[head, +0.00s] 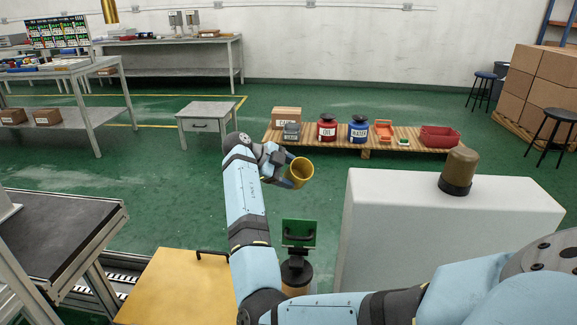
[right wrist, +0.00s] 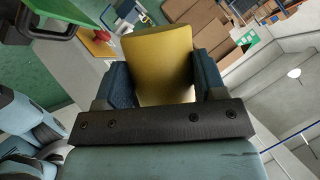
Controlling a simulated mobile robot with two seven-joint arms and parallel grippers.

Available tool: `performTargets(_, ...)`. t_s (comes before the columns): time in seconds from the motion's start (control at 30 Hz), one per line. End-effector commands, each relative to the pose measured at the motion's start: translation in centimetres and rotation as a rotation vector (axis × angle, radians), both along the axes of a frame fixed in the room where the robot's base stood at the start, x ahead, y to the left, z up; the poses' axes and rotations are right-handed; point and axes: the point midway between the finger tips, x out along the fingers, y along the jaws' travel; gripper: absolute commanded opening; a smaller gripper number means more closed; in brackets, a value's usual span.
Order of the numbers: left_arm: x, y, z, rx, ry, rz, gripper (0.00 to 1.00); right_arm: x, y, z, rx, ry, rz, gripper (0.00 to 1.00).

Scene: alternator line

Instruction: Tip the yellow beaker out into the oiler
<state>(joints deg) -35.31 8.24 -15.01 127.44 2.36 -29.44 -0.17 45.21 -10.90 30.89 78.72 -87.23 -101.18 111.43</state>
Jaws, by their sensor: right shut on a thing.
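My right gripper (head: 287,167) is shut on the yellow beaker (head: 301,172), held in the air above the floor. No part is plainly marked as the oiler. A brown domed cylinder with a black base (head: 459,170) stands on the white cabinet, right of the beaker and well apart from it. My left gripper is not in view.
The white cabinet (head: 440,205) stands at right. A green plate with a black handle (head: 298,233) is below the beaker. A pallet (head: 375,150) behind carries a red oil can (head: 327,129), a blue water can (head: 358,130) and bins. A yellow-topped box (head: 175,290) stands at lower left.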

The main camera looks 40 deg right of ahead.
Motion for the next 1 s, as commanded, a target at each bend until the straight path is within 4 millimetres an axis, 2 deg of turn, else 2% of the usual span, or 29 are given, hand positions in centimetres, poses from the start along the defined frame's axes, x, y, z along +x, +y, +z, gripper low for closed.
performTargets(0.03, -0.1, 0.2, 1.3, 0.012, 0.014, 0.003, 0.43, 0.1, -0.1, 1.5, 0.019, 0.065, 0.000, 0.39)
performTargets(0.43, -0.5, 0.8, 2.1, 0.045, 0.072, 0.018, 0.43, 0.0, -0.1, 1.7, 0.178, 0.545, -0.002, 0.39)
performTargets(0.67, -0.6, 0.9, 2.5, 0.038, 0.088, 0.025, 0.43, 0.0, 0.0, 1.6, 0.213, 0.641, -0.001, 0.39)
performTargets(1.0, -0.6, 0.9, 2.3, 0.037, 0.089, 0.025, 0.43, 0.0, 0.0, 1.4, 0.213, 0.647, 0.000, 0.39)
